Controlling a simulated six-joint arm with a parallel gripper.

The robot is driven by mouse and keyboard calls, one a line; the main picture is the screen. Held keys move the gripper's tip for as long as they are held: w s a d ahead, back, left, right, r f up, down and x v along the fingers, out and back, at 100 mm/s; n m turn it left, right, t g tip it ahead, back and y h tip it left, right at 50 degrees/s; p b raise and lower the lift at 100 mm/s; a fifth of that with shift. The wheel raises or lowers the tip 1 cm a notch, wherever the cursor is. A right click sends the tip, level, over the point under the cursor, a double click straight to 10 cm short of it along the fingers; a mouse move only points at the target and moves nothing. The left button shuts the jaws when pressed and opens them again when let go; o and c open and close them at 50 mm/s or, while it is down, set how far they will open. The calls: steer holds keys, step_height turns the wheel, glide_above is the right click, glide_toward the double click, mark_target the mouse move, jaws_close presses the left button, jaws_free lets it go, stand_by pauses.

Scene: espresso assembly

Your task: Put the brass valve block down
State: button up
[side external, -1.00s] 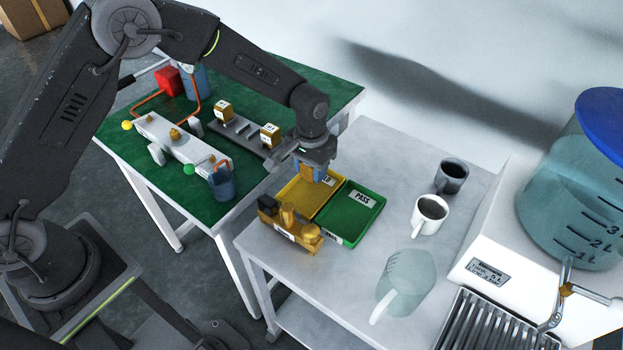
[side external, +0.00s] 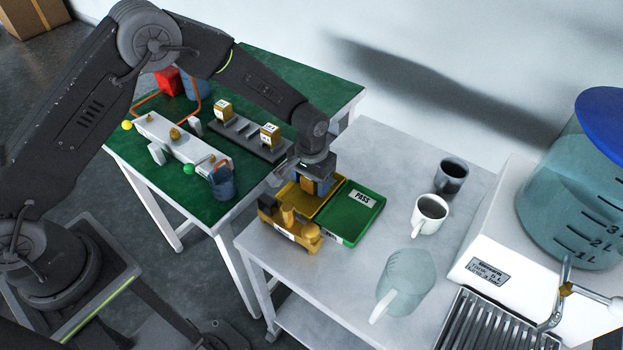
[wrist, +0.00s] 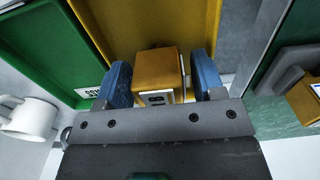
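The brass valve block (wrist: 157,72) is a squarish golden block with a white label. It is in or just over the yellow tray (wrist: 113,22); contact with the tray floor cannot be made out. My gripper (wrist: 160,80) points down over the tray, with one blue finger on each side of the block. In the wrist view narrow gaps show beside the block, clearest at the right finger, so the fingers look open around it. In the side view my gripper (side external: 312,182) and the block (side external: 307,184) sit low in the yellow tray (side external: 322,205).
The green PASS tray (side external: 352,212) adjoins on the right. A brass fixture (side external: 290,229) stands at the tray's front. Two cups (side external: 432,213) and a clear jug (side external: 404,280) stand further right. A rack with labelled brass blocks (side external: 270,134) is on the green table.

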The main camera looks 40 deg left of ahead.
steer(key=shift+o, duration=0.2)
steer(key=s+a+r+t, duration=0.1)
steer(key=s+a+r, duration=0.1)
steer(key=r, duration=0.8)
steer(key=s+a+r, duration=0.1)
steer(key=r, duration=0.9)
steer(key=s+a+r+t, duration=0.2)
steer(key=s+a+r, duration=0.2)
steer(key=s+r, duration=0.4)
steer(key=s+a+r+t, duration=0.1)
steer(key=s+a, duration=0.1)
steer(key=s, duration=0.6)
steer(key=s+a+t, duration=0.1)
steer(key=s+a, duration=0.2)
steer(key=s, duration=0.4)
steer(key=shift+s+r+t, duration=0.3)
steer(key=shift+s+r, duration=0.05)
steer(key=shift+r, duration=0.05)
